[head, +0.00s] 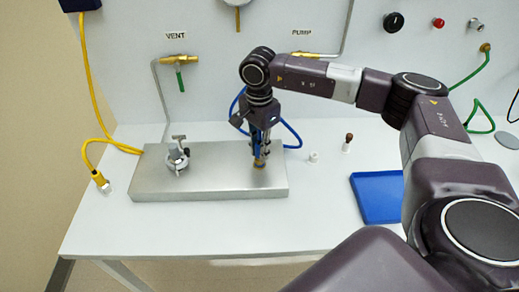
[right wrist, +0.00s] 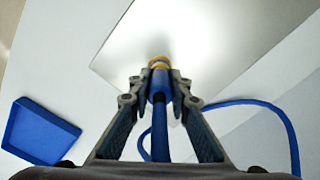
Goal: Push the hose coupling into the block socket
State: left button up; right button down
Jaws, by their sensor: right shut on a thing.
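The metal block (head: 160,190) lies flat on the white table. A brass ring (head: 259,164) is at its right part, where the socket is; it also shows in the right wrist view (right wrist: 159,62). My right gripper (head: 260,152) points down over it, shut on the blue hose coupling (right wrist: 158,84). In the right wrist view the coupling's end lines up with the brass ring and appears to meet it. I cannot tell how deep it sits. The blue hose (right wrist: 268,106) trails from the coupling and loops behind the gripper. My left gripper is not in view.
A metal clamp-like fitting (head: 177,157) stands on the block's left part. A yellow hose (head: 95,100) hangs at left. A small white piece (head: 313,158), a brown-topped piece (head: 347,143) and a blue tray (head: 378,196) are at right. The front table strip is clear.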

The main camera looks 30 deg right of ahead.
jog(key=shift+s+f, duration=0.1)
jog(key=shift+f, duration=0.05)
jog(key=c, duration=1.7)
grip_release()
notch_tip(320, 180, up, 12)
